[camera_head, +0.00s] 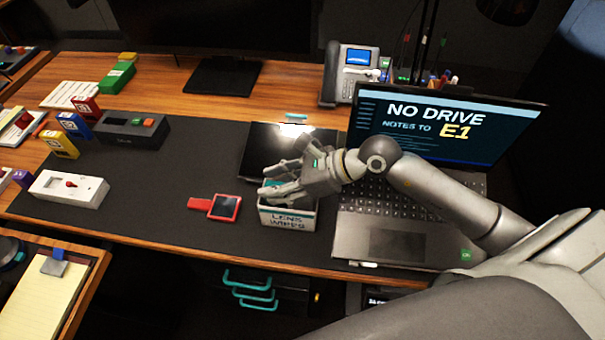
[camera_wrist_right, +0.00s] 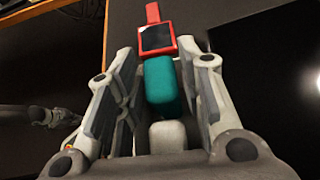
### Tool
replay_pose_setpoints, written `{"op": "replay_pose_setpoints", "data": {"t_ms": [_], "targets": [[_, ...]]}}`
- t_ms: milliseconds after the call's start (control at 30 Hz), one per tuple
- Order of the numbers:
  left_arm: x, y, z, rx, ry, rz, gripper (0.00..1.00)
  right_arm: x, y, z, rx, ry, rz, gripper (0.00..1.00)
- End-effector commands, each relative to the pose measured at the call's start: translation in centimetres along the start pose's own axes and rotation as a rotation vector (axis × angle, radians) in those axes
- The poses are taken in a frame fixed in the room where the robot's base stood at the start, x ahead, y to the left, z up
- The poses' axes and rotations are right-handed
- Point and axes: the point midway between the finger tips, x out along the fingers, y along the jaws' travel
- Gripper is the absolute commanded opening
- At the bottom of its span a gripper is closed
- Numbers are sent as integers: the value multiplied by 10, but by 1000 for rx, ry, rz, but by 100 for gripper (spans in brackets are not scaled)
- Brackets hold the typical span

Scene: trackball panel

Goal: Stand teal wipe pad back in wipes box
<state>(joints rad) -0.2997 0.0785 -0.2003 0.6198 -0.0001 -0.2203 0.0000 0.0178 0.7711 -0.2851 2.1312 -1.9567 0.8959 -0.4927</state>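The wipes box (camera_head: 287,218), white with "LENS WIPES" on its front, stands at the front of the dark desk mat. My right gripper (camera_head: 270,180) is just above it and covers much of its opening. In the right wrist view the teal wipe pad (camera_wrist_right: 168,88) lies between the two fingers of my right gripper (camera_wrist_right: 157,48). Dark gaps show on both sides of the pad, so the fingers look open around it. A pale rounded block (camera_wrist_right: 167,135) is nearer the palm; I cannot tell what it is. My left gripper is not in the head view; a dark mechanical shape at the wrist view's left is unclear.
The open laptop (camera_head: 400,235) is close on the right, and a black tablet (camera_head: 262,145) lies behind.

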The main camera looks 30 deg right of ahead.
Motion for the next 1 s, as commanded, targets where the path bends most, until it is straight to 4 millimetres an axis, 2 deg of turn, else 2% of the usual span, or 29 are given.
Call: {"op": "replay_pose_setpoints", "data": {"t_ms": [300, 500, 733, 1000], "targets": [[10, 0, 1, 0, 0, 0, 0, -55, 1, -3, -4, 7, 1, 35], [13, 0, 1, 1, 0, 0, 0, -82, 1, -3, -3, 7, 1, 35], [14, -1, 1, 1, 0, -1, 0, -102, 0, -2, 2, 3, 0, 35], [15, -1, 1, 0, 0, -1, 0, -111, 0, 0, -2, 2, 1, 35]]}}
